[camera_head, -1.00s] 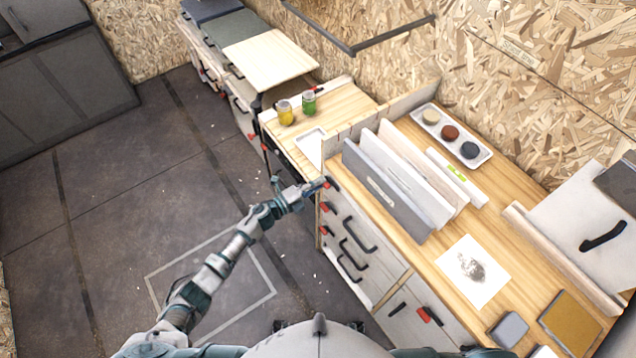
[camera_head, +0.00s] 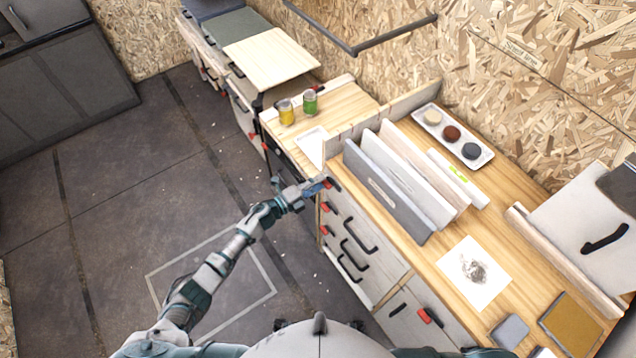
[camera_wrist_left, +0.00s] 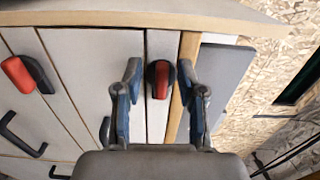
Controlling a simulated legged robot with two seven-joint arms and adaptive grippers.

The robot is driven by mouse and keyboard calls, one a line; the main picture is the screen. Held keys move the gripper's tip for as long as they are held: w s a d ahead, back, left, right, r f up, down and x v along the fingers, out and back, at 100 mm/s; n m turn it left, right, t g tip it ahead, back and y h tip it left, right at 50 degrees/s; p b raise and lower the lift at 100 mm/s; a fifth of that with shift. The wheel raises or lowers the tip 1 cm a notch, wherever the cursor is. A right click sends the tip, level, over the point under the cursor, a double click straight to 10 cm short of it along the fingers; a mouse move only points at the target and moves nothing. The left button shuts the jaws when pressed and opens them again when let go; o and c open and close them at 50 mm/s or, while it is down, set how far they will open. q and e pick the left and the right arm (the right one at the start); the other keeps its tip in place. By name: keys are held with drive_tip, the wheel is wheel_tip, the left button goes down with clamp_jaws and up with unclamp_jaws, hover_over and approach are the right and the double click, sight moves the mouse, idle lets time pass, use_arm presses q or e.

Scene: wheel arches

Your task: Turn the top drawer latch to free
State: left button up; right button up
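The white drawer cabinet (camera_head: 348,228) shows in the middle of the head view, with black bar handles and red-and-black latches on its front. The top drawer latch (camera_head: 334,184) is at the upper left corner of that front. My left gripper (camera_head: 325,186) is at this latch and partly covers it. In the left wrist view, my left gripper (camera_wrist_left: 160,76) is open, with one finger on each side of the black-and-red latch (camera_wrist_left: 161,80). My right gripper is not in view.
Another red-and-black latch (camera_wrist_left: 27,75) sits left in the wrist view, above a black handle (camera_wrist_left: 20,137). The wooden worktop (camera_head: 505,215) above the drawers carries upright boards (camera_head: 388,190) and a tray (camera_head: 452,134). The floor left of the cabinet is clear.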

use_arm(q)
drive_tip(key=v, duration=1.2)
drive_tip(key=shift+w+f, duration=0.1)
